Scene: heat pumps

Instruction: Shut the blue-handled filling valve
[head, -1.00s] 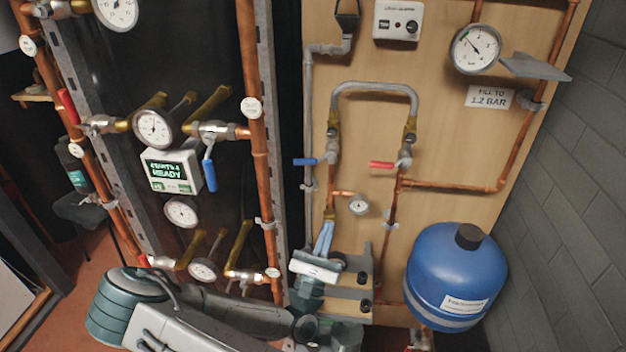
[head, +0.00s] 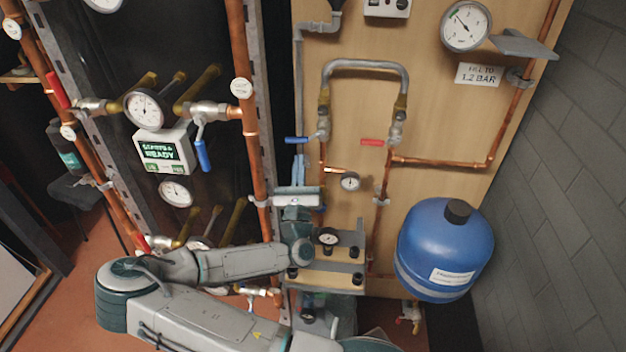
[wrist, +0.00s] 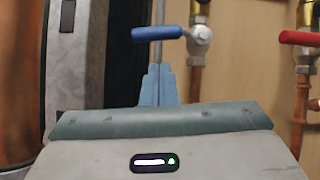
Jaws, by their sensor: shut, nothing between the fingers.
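The blue-handled filling valve (head: 323,132) is on the wooden board, at the lower left end of the grey looped hose. Its blue lever (head: 297,140) points left, lying crosswise to the vertical copper pipe. In the wrist view the blue lever (wrist: 157,33) spans left from the valve's silvery body (wrist: 201,38). My gripper (head: 299,160) points up just below the lever, left of the copper pipe. Its light-blue fingers (wrist: 158,72) are together and empty, with a visible gap between their tips and the lever in the wrist view.
A red-lever valve (head: 394,130) is to the right on the hose's other leg. A small gauge (head: 350,182) sits below. A blue vessel (head: 445,250) stands lower right. A copper riser (head: 250,120) and another blue lever (head: 203,154) are left of my gripper.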

